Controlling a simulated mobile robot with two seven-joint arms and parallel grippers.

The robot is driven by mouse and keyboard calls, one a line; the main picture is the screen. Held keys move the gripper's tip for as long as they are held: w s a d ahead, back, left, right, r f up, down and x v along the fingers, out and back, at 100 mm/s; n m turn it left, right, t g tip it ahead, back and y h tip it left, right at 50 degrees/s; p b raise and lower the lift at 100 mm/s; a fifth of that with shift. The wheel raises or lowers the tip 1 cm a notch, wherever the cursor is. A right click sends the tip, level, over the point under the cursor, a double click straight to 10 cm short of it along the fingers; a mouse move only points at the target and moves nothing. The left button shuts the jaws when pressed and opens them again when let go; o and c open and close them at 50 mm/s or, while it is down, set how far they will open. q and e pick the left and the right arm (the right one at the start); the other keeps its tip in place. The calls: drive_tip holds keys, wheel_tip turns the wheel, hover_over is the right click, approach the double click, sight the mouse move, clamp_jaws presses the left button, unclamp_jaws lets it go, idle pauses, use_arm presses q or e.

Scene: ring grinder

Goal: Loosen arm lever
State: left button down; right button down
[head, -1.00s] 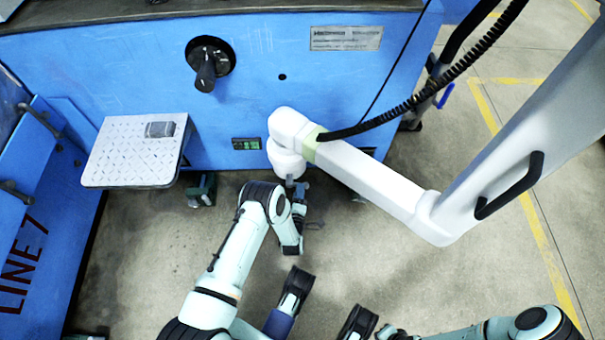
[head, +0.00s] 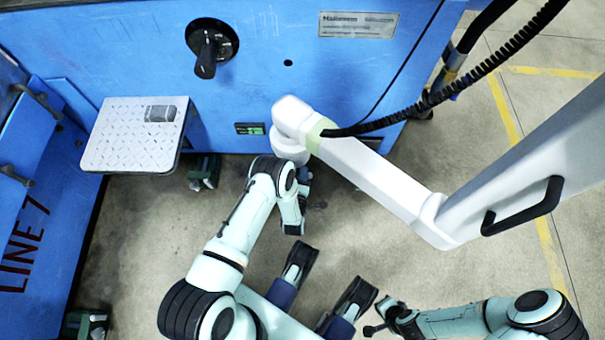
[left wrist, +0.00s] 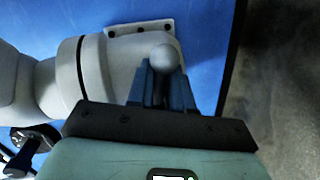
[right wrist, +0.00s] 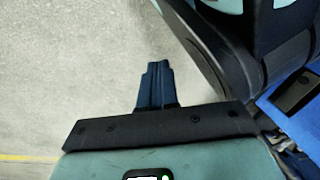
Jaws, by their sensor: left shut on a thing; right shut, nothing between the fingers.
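The arm lever shows in the left wrist view as a pale round knob (left wrist: 164,55) beside a grey-white cylindrical joint (left wrist: 105,68). My left gripper (left wrist: 162,76) is shut on the lever, with its dark fingers either side of it just below the knob. My right gripper (right wrist: 157,70) is shut and empty over bare floor. It also shows low in the head view (head: 371,329), away from the white arm.
A blue machine cabinet (head: 290,30) with a black rotary knob (head: 208,50) stands behind. A tread-plate step (head: 132,148) juts out at left. A black corrugated hose (head: 440,96) runs to the white arm. Concrete floor (head: 430,275) is clear at right.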

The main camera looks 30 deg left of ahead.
use_arm(q)
drive_tip(key=shift+r+n+h+p, duration=0.45)
drive_tip(key=shift+n+p, duration=0.3)
drive_tip(key=shift+n, duration=0.25)
drive_tip(key=shift+r+n+t, duration=0.15)
drive_tip(key=shift+n+t, duration=0.15)
drive_tip(key=shift+t, duration=0.1)
drive_tip(key=shift+w+d, duration=0.1)
use_arm(e)
drive_tip(key=shift+t, duration=0.6)
drive_tip(key=w+r, duration=0.1)
drive_tip(key=w, duration=0.1)
drive_tip(key=w+r, duration=0.1)
drive_tip(key=shift+a+r, duration=0.25)
drive_tip(key=shift+r, duration=0.05)
use_arm(q)
drive_tip(key=c, duration=1.1)
unclamp_jaws()
drive_tip(key=shift+c, duration=0.2)
